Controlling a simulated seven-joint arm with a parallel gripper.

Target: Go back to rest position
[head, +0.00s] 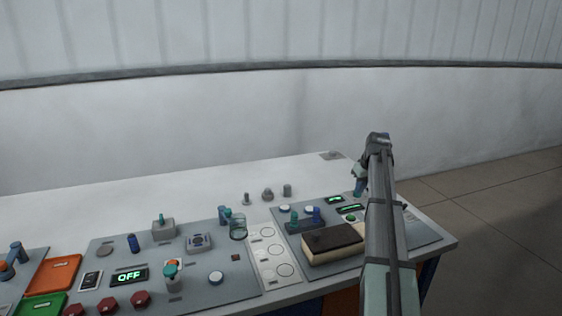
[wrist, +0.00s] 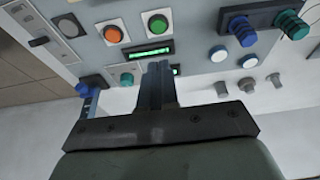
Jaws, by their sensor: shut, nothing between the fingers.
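My gripper (head: 358,190) hangs at the right end of the console, beside my raised arm. In the wrist view my gripper (wrist: 157,66) has its fingers together, with nothing between them. The fingertips are near a green display (wrist: 146,51) on the grey panel and hide part of the panel behind them. I cannot tell whether they touch it.
The right panel (head: 430,236) carries a brown-topped box (head: 333,242), knobs, buttons and green displays. The left panel (head: 190,268) has an "OFF" display (head: 129,277), red knobs and a joystick (head: 163,227). Orange (head: 54,273) and green (head: 41,306) trays lie left. Bare floor (head: 490,215) lies right.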

